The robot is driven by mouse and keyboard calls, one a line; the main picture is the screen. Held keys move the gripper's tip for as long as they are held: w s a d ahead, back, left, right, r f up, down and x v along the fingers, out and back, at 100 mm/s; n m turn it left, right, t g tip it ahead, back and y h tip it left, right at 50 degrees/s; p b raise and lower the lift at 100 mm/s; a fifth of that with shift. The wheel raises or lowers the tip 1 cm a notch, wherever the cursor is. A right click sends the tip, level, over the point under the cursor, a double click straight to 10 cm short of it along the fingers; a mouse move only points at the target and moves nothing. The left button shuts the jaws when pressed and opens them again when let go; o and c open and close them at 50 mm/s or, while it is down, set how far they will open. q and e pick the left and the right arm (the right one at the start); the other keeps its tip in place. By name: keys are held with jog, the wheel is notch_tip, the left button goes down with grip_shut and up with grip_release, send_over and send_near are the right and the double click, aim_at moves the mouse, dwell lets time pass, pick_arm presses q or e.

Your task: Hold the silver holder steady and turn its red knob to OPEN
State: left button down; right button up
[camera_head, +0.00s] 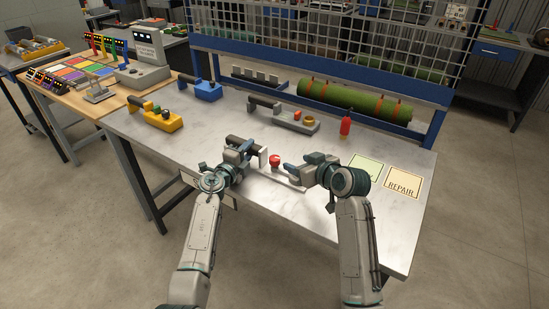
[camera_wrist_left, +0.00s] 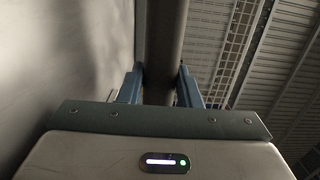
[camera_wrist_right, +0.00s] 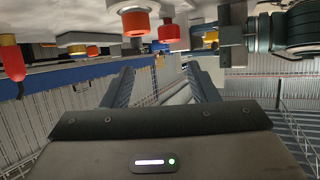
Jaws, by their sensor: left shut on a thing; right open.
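The silver holder (camera_head: 263,157) is on the bench in the middle of the head view, partly hidden by my left gripper (camera_head: 244,150). That gripper is shut on its dark round bar, which also shows between the fingers in the left wrist view (camera_wrist_left: 163,45). The red knob (camera_head: 275,160) stands at the holder's right side. My right gripper (camera_head: 292,172) is open and empty, a little right of the knob, fingers pointing toward it. Red and yellow parts hang across the top of the right wrist view; I cannot tell for sure which is the knob. No OPEN mark is readable.
Behind are a grey holder (camera_head: 296,121), a red bottle-like item (camera_head: 346,124) and a strapped green roll (camera_head: 355,103). A yellow holder (camera_head: 160,119) and blue holder (camera_head: 207,91) are left. A REPAIR card (camera_head: 403,187) and green card (camera_head: 367,170) lie right. The front bench is clear.

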aim_at(276, 158)
jog(key=shift+n+y, duration=0.3)
jog(key=shift+n, duration=0.2)
jog(key=x, duration=0.8)
jog(key=a+x, duration=0.1)
jog(key=x, duration=0.3)
jog(key=shift+s+f, duration=0.2)
jog(key=shift+s, duration=0.25)
jog(key=c, duration=1)
jog(key=shift+o, duration=0.2)
jog(key=shift+n+g+y, duration=0.7)
jog(key=shift+n+g, duration=0.1)
jog(key=o, duration=1)
jog(key=shift+c, duration=0.2)
